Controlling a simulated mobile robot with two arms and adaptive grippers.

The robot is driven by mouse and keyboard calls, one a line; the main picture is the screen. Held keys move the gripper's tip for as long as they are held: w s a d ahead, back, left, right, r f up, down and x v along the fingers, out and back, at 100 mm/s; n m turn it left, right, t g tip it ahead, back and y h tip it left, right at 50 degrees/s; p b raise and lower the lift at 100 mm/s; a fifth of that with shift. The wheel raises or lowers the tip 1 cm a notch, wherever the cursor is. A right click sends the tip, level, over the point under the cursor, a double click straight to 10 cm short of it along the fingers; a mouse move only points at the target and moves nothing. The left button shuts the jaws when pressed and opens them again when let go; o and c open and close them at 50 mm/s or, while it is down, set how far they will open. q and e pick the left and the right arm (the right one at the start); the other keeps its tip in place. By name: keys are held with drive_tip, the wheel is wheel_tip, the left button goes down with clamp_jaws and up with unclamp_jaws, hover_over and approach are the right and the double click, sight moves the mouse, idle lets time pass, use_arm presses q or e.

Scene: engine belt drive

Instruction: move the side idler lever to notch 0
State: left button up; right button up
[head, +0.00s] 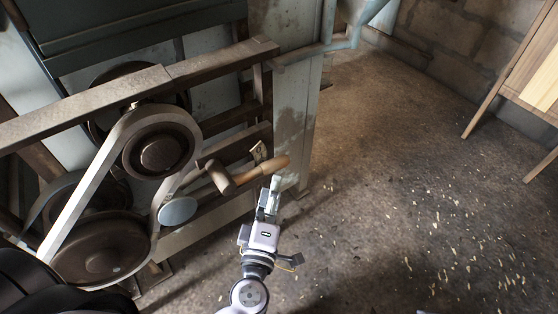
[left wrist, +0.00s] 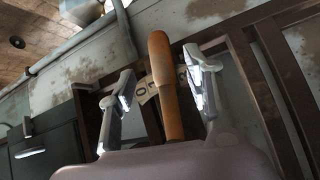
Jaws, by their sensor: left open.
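The side idler lever has a wooden handle (head: 262,170) that sticks out to the right from a brown metal hub (head: 219,178). A grey idler disc (head: 178,210) is below left of the hub. My left gripper (head: 270,190) is open, just below the handle's outer end in the head view. In the left wrist view the handle (left wrist: 165,85) stands between the two spread fingers (left wrist: 163,90), with gaps on both sides. A pale notch label (left wrist: 144,88) with a readable 0 is left of the handle. The handle hides part of the label plate. My right gripper is not in view.
A pale belt (head: 85,195) runs around an upper pulley (head: 160,150) and a large lower pulley (head: 100,250), left of the lever. A rusty frame rail (head: 130,92) crosses above. The floor (head: 400,200) to the right is open, with a wooden table (head: 540,75) beyond.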

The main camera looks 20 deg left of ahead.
sight(279, 162)
use_arm(q)
drive_tip(key=w, duration=0.6)
drive_tip(key=w+a, duration=0.1)
drive_tip(key=w, duration=0.1)
drive_tip(key=shift+w+r, duration=0.2)
drive_tip(key=shift+w, duration=0.2)
drive_tip(key=shift+c, duration=0.5)
clamp_jaws()
